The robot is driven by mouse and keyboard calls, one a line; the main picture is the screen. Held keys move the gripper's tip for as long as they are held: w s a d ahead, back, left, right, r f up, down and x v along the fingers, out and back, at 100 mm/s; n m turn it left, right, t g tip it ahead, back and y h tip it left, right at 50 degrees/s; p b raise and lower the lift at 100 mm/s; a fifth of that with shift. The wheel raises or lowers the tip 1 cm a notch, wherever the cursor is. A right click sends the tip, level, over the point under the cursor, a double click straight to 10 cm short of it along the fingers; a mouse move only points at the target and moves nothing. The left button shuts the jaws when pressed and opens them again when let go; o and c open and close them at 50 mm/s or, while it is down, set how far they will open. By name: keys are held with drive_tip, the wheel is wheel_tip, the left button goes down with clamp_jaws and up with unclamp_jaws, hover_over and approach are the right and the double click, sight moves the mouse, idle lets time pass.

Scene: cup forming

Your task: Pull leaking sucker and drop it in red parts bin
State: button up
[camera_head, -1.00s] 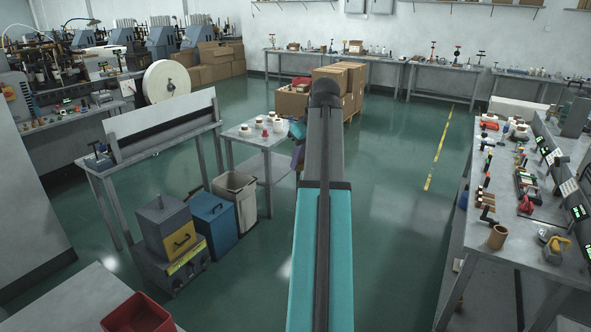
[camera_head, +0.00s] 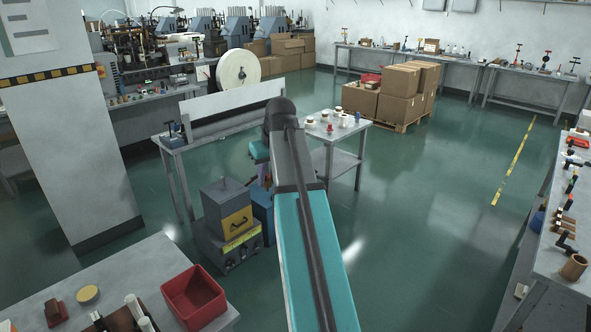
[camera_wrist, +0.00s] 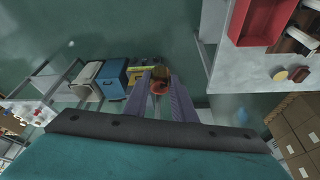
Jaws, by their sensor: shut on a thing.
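My gripper (camera_wrist: 160,95) is shut on a small orange-brown sucker (camera_wrist: 159,87), held between the two purple-grey fingers. In the head view the fingers are mostly hidden behind my arm, left of the small table and over the floor area by the cabinets. The red parts bin (camera_head: 194,297) stands on the near grey table at the lower left. It looks empty inside. In the wrist view the bin (camera_wrist: 262,22) is at the upper right, well apart from the gripper.
On the near table (camera_head: 150,262) are a tan disc (camera_head: 87,294), a red-brown block (camera_head: 55,312) and a brown rack with white cylinders (camera_head: 122,316). Grey, yellow and blue cabinets (camera_head: 228,225) stand just beyond it. A white pillar (camera_head: 65,130) rises at left. Floor at right is clear.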

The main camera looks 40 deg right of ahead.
drive_tip(key=w+a+f, duration=0.1)
drive_tip(key=a, duration=0.9)
drive_tip(key=w+a+f+n, duration=0.1)
drive_tip(key=w+a+f, duration=0.1)
drive_tip(key=a, duration=0.9)
drive_tip(key=w+a+f, duration=0.2)
drive_tip(key=a, duration=0.9)
drive_tip(key=shift+w+a+f+n+y, duration=0.15)
drive_tip(key=shift+w+a+n+y, duration=0.1)
drive_tip(key=shift+n+y, duration=0.05)
drive_tip(key=shift+s, duration=0.15)
